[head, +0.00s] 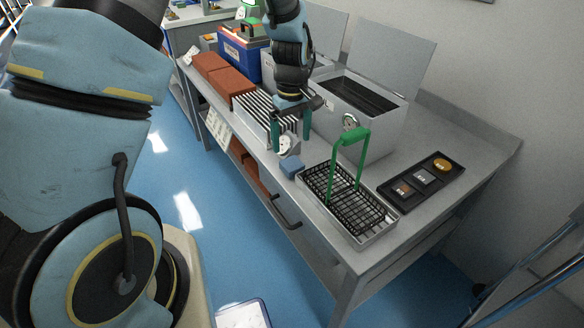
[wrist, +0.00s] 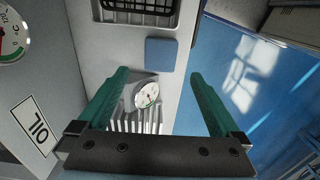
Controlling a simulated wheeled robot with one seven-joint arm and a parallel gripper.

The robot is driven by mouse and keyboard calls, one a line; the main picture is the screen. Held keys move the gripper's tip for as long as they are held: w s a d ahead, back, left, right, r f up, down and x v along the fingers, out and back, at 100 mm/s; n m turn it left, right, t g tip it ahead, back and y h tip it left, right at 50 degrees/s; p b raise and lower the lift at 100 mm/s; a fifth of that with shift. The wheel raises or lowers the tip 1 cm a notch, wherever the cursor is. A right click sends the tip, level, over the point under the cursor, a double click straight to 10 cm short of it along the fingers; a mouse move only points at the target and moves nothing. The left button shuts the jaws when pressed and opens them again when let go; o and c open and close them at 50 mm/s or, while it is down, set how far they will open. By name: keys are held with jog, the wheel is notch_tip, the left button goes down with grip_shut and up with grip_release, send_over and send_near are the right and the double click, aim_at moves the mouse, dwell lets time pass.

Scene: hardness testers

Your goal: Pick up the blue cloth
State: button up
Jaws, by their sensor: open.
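The blue cloth (head: 291,167) is a small folded square lying on the bench near its front edge, left of the wire basket tray. It also shows in the wrist view as a blue square (wrist: 161,54), ahead of the fingertips and between their lines. My gripper (head: 291,142) has green fingers and points down over the bench, beside the cloth. In the wrist view my gripper (wrist: 172,76) is open, with nothing held between its fingers. A round dial gauge (wrist: 146,95) stands between the fingers in that view, close to the cloth.
The wire basket (head: 345,200) with a tall green handle (head: 349,140) stands right of the cloth. A grey box with a dial (head: 350,123) is behind. A striped rack (head: 258,117) stands to the left. A black tray (head: 422,181) holds small blocks at the right.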

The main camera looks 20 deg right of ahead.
aim_at(292, 163)
jog(key=shift+s+f+p, duration=0.15)
jog(key=shift+f+p, duration=0.4)
jog(key=shift+f, duration=3.3)
jog(key=c, duration=1.5)
notch_tip(292, 163, up, 10)
jog(key=shift+r+b, duration=0.1)
jog(key=shift+b, duration=0.35)
